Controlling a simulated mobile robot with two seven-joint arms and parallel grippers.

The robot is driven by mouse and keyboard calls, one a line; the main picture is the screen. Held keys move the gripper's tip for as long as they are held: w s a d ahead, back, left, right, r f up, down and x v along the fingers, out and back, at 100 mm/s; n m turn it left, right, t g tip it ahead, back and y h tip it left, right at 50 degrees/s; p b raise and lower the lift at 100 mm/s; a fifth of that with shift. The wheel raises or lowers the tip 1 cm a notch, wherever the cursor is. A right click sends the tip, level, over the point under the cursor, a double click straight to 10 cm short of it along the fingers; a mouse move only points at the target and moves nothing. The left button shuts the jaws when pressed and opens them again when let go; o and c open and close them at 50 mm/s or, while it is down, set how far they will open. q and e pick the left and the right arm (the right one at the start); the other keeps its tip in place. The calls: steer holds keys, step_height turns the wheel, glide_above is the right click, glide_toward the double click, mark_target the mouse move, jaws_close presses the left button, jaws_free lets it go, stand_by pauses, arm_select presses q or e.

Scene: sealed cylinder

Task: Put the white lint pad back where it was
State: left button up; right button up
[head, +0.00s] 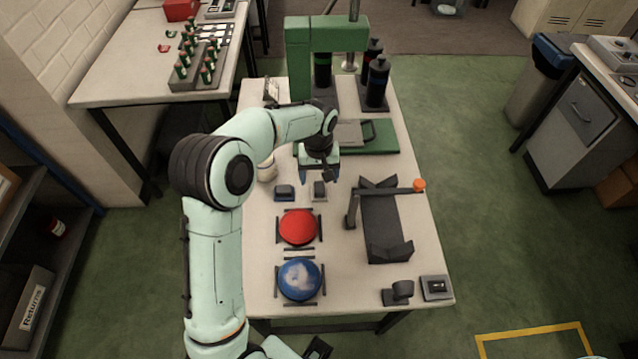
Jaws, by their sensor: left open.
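My left gripper (320,177) is open and empty, pointing down above the middle of the table. It hangs just behind two small dark blocks, the left one (284,192) and the right one (319,190). A blue round pad (288,284) lies at the near left of the table between dark bars, with an irregular whitish patch on it. I cannot tell whether that patch is the white lint pad. A red round pad (298,228) lies behind it, also between dark bars.
A dark cradle (382,225) with an orange-tipped arm (419,185) stands right of the pads. A white jar (266,171) is left of my gripper. A green press (327,35) and dark bottles (377,82) stand at the back. Small devices (435,287) sit front right.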

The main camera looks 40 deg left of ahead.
mark_target(319, 188)
arm_select(q)
step_height(319, 188, up, 6)
stand_by(0.8)
